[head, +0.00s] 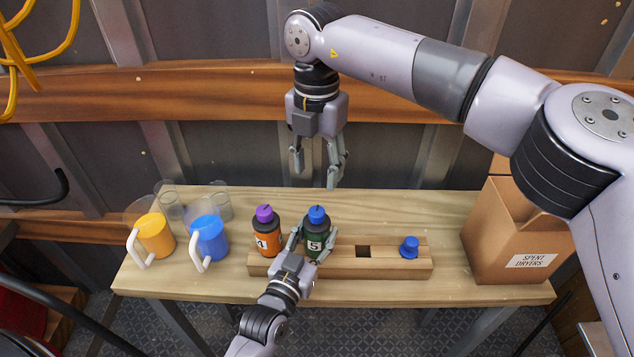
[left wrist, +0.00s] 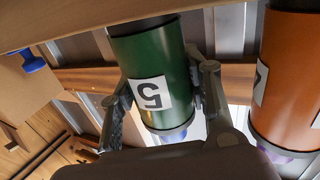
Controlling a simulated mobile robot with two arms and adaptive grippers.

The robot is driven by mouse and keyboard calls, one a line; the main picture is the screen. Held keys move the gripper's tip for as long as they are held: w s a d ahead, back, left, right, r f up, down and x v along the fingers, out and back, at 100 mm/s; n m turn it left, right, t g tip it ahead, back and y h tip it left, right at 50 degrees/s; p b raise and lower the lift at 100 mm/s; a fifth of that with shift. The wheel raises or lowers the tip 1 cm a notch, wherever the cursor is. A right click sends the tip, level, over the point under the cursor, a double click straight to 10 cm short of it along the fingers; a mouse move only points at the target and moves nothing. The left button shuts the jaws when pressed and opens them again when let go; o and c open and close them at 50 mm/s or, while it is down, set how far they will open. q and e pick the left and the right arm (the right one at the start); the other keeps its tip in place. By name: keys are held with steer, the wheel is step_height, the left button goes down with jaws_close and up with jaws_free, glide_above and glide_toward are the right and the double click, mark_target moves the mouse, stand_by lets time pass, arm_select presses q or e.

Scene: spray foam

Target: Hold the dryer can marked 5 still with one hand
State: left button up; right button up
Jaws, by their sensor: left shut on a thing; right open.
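The green can marked 5 (head: 316,238), with a blue cap, stands upright in the wooden rack (head: 400,270). My left gripper (head: 307,247) is shut on it from the front, with a finger on each side. In the left wrist view the can (left wrist: 150,65) appears upside down between the two fingers (left wrist: 160,95). My right gripper (head: 318,168) is open and empty, pointing down above the back of the table, behind and above the can.
An orange can marked 4 (head: 266,235) with a purple cap stands left of the green can. Orange (head: 153,235) and blue (head: 209,240) jugs stand left; a "SPENT DRYERS" box (head: 500,240) stands right.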

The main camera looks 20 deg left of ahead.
steer(key=shift+r, duration=0.45)
arm_select(q)
steer(key=o, duration=1.5)
steer(key=shift+s, duration=0.15)
